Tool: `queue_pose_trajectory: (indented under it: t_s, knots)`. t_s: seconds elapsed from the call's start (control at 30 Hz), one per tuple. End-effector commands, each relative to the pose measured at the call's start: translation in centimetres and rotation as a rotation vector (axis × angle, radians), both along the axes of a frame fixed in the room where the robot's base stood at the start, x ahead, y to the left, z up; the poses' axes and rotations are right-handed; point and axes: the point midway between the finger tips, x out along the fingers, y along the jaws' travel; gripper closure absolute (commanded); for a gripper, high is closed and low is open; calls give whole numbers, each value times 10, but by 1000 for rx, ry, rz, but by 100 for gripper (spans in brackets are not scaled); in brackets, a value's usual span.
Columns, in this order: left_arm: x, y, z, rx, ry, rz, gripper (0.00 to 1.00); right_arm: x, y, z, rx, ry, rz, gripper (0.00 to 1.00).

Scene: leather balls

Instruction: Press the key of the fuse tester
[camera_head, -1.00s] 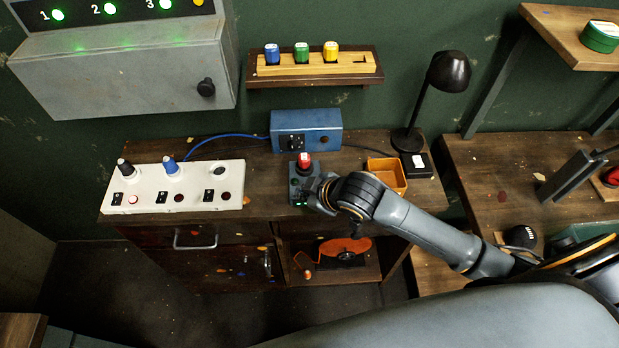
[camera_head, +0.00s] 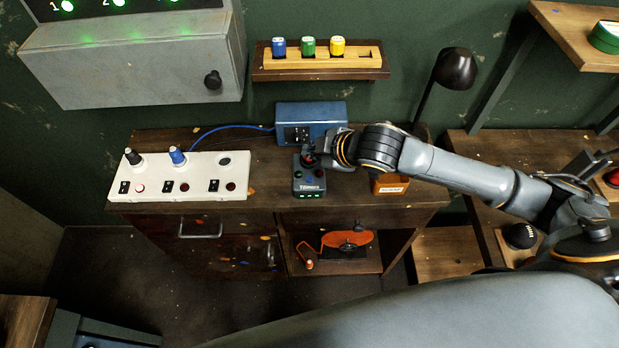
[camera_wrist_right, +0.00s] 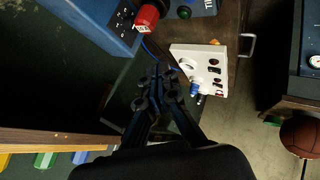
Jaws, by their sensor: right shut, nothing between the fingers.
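The fuse tester (camera_head: 310,187) is a small dark box with coloured dots on top and lit green lights along its front. It stands on the wooden bench, in front of a blue box (camera_head: 335,112). In the right wrist view the fingers of my right gripper (camera_wrist_right: 162,76) are shut and empty. A red labelled fuse (camera_wrist_right: 147,17) shows beyond the fingertips there, by a green button (camera_wrist_right: 184,12). My left gripper is not in view.
A white switch panel (camera_head: 205,168) with black and blue knobs stands left of the tester. An orange tray (camera_head: 390,186) is partly under my right arm. A lamp (camera_head: 455,68) stands behind it. A wall rack (camera_head: 290,60) holds blue, green and yellow fuses.

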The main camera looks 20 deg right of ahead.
Motion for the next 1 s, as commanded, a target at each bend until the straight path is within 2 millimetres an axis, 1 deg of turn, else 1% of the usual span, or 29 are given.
queue_pose_trajectory:
  t_s: [0.03, 0.27, 0.5, 0.57, 0.73, 1.0]
  knots:
    - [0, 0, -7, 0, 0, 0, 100, 0, 0, -6, 0, 0, 0, 100]
    - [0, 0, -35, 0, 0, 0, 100, 0, 0, -33, 1, 0, -1, 100]
    - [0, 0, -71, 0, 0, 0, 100, 0, 0, -67, 1, 0, 0, 100]
    - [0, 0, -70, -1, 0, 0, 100, 0, 0, -71, 0, 2, -1, 100]
    - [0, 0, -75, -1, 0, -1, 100, 0, 0, -83, 2, 1, 0, 100]
    - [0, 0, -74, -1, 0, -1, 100, 0, 0, -84, 0, 0, 0, 100]
